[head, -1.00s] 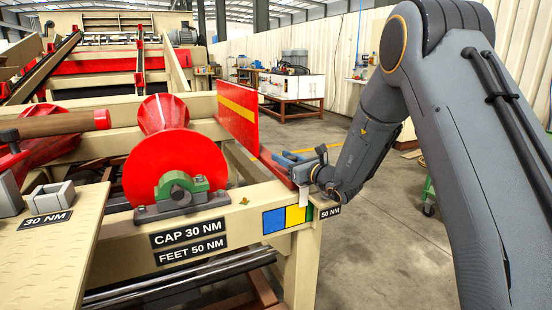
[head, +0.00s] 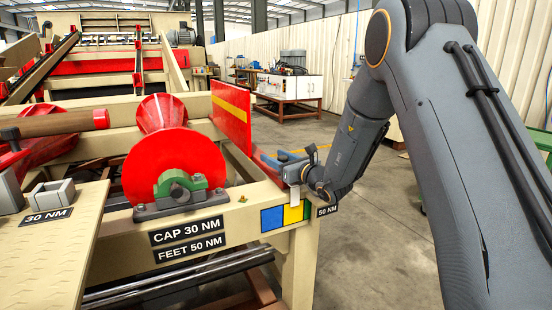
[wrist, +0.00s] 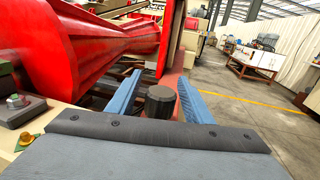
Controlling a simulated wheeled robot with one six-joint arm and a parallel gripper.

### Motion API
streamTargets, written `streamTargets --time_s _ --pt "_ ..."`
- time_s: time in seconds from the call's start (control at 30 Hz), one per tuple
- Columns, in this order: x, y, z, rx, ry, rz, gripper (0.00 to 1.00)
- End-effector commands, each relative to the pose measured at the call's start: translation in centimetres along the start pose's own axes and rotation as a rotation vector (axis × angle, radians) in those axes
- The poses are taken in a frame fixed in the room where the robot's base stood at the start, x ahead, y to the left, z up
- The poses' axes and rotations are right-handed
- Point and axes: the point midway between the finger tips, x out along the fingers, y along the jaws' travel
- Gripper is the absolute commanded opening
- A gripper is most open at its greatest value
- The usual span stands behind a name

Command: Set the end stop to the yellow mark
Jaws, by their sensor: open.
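The end stop is a red plate with a yellow stripe (head: 231,108), upright at the right end of the beige frame. Its red lower part runs forward to my gripper. The yellow mark (head: 293,214) is the square between a blue and a green one on the frame's front. A small pale tab (head: 295,197) hangs below my gripper (head: 290,163), above the yellow square. In the wrist view a dark round knob (wrist: 160,102) sits between the blue fingers of my gripper (wrist: 158,98), with gaps visible. My gripper is open; the knob's lower part is hidden.
A red roller (head: 175,165) in a green-capped bearing (head: 181,186) sits left of the stop. A beige bench (head: 50,255) with grey blocks is at the lower left. A white-fronted workbench (head: 290,88) stands behind.

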Motion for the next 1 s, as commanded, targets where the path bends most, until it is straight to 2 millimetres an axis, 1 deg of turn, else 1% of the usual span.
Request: streamTargets --time_s 0.17,0.4,0.5,0.67,1.0 --pt "-1.9 -0.1 0.0 0.000 0.001 -0.001 0.46" --pt "-5.9 -0.1 0.0 0.000 0.001 -0.002 0.46" --pt "-6.9 -0.1 0.0 0.000 0.000 -0.002 0.46" --pt "-7.7 -0.1 0.0 0.000 -0.001 -0.001 0.46" --pt "-7.7 -0.1 0.0 0.000 0.000 -0.001 0.46"
